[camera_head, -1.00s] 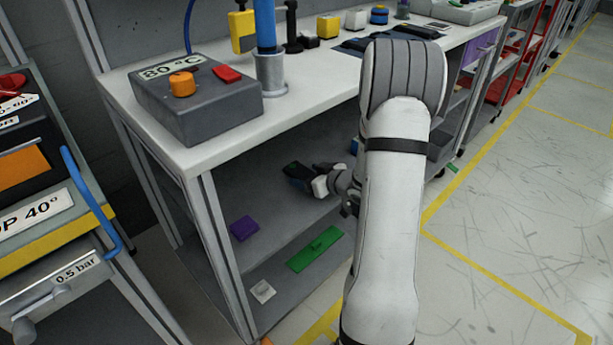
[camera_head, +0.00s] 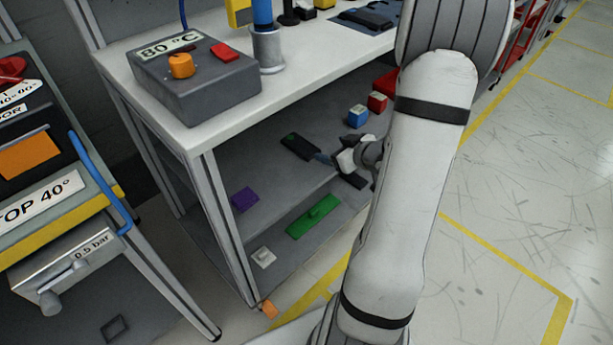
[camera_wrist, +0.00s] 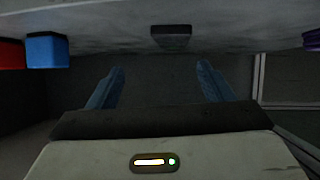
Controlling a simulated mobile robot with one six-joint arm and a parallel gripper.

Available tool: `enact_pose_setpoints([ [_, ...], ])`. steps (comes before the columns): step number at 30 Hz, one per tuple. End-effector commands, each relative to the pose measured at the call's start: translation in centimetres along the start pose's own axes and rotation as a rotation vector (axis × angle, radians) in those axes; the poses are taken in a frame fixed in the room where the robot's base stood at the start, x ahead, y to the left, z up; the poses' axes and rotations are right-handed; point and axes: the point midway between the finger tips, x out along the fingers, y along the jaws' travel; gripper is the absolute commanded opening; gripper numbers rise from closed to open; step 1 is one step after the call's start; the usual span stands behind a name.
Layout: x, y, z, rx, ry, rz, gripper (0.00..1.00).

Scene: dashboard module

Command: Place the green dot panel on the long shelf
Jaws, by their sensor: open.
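The green dot panel (camera_head: 300,146), a dark flat slab with a small green dot, lies on the grey long shelf (camera_head: 283,188) under the worktop. My gripper (camera_head: 332,164) is just right of the panel in the head view, low over the shelf, open and apart from it. In the wrist view the two blue fingers of my gripper (camera_wrist: 160,68) are spread with nothing between them. A dark block ahead of them there looks like the near end of the panel (camera_wrist: 171,36). My wrist partly hides the shelf around the fingers.
A blue cube (camera_head: 358,116) and a red cube (camera_head: 377,101) stand behind my gripper on the shelf. The worktop (camera_head: 205,128) hangs over the shelf; a frame post (camera_head: 226,230) stands at left.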

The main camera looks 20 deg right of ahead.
Motion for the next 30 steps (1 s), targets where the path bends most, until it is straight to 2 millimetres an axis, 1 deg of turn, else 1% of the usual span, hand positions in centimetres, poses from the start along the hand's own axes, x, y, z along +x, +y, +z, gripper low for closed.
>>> enact_pose_setpoints([
  [1,0.2,-0.1,-1.0,-0.026,-0.046,0.043,0.74],
  [5,-0.3,-0.2,-2.9,-0.05,-0.21,0.187,0.74],
  [8,-1.6,-1.4,-4.0,-0.029,-0.334,0.275,0.74],
  [10,-3.0,-2.8,-4.5,0.0,-0.42,0.318,0.74],
  [12,-4.6,-4.6,-4.9,0.036,-0.501,0.352,0.74],
  [14,-6.0,-7.1,-5.0,0.077,-0.576,0.336,0.74],
  [15,-7.1,-8.7,-5.1,0.106,-0.624,0.329,0.74],
  [17,-8.8,-11.3,-5.0,0.15,-0.697,0.308,0.74],
  [18,-9.9,-13.1,-4.9,0.177,-0.741,0.286,0.74],
  [21,-12.6,-17.2,-4.7,0.23,-0.841,0.217,0.74],
  [22,-13.3,-18.3,-4.7,0.243,-0.865,0.197,0.74],
  [24,-14.7,-20.4,-4.5,0.265,-0.915,0.151,0.74],
  [27,-16.0,-22.4,-4.4,0.283,-0.96,0.108,0.74],
  [30,-16.4,-23.3,-4.4,0.289,-0.978,0.091,0.74],
])
